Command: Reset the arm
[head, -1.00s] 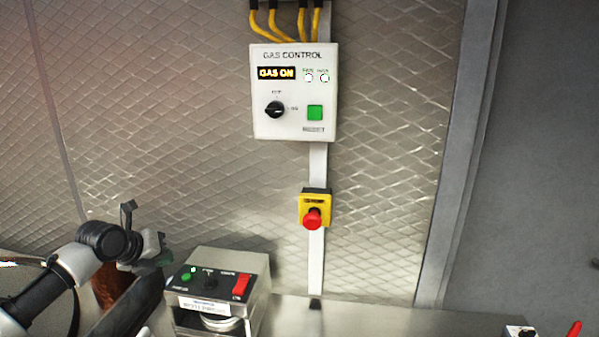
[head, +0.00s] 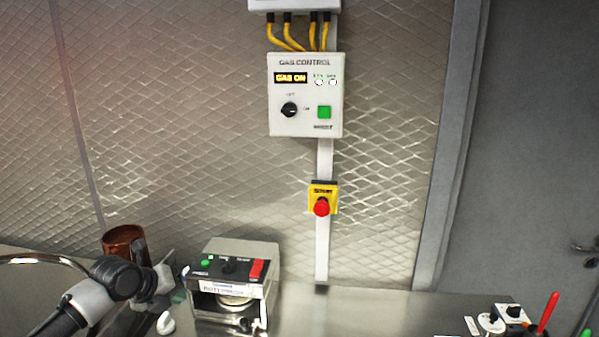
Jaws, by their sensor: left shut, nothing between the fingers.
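My left arm comes in at the lower left, and my left gripper (head: 176,284) is low over the counter, just left of the small control box. It is shut and empty; its fingers are small and partly hidden by the wrist. My right gripper is not in view. The white gas control panel (head: 305,95) hangs on the wall, well above and to the right of my left gripper. Its display reads GAS ON, with a black knob (head: 289,109) and a green button (head: 324,112) below. The gripper touches none of these.
A yellow box with a red stop button (head: 321,207) is on the wall below the panel. The small control box (head: 234,290) stands on the steel counter (head: 375,310). A brown pot (head: 124,240) is behind my wrist. Small devices (head: 497,320) stand at the lower right.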

